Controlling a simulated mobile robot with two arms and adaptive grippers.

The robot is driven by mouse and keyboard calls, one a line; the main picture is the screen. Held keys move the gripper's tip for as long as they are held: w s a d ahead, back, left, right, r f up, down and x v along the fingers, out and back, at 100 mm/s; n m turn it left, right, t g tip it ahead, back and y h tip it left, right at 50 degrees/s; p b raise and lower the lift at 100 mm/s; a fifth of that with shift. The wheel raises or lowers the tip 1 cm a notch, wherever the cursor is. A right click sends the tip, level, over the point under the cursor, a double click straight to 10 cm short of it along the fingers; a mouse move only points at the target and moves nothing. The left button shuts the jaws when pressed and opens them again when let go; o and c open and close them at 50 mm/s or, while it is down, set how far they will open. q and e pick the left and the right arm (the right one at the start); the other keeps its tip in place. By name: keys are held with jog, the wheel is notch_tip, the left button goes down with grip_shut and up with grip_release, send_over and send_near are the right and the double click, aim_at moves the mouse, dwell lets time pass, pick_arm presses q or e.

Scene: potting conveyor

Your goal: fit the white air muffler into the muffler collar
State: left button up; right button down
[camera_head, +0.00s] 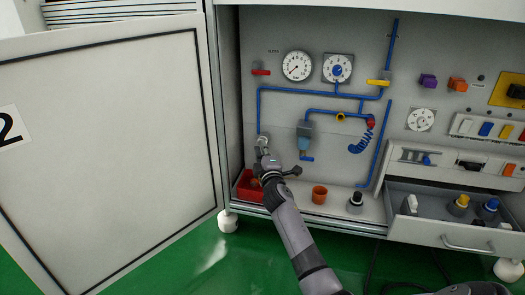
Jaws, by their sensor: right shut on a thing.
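My right gripper (262,151) reaches up from the bottom to the left part of the cabinet's back panel. It is shut on a small pale piece (262,141), which looks like the white air muffler. The piece is at the lower end of the left blue pipe. The muffler collar cannot be made out apart from it, so I cannot tell whether the muffler is in the collar or only in front of it. My left gripper is not in view.
A red bin (247,188) stands beside my right wrist. An orange pot (319,195) and a black-and-white knob (355,199) stand on the cabinet floor. An open drawer (440,231) holds several parts at right. The cabinet door (110,130) stands open at left.

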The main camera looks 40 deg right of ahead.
jog(key=shift+f+m+t+h+b, duration=0.1)
jog(key=shift+m+t+h+b, duration=0.3)
jog(key=shift+m+b, duration=0.95)
jog(key=m, duration=0.1)
jog(key=m+h, duration=0.1)
jog(key=shift+a+f+m, duration=0.15)
jog(key=shift+f+m, duration=0.2)
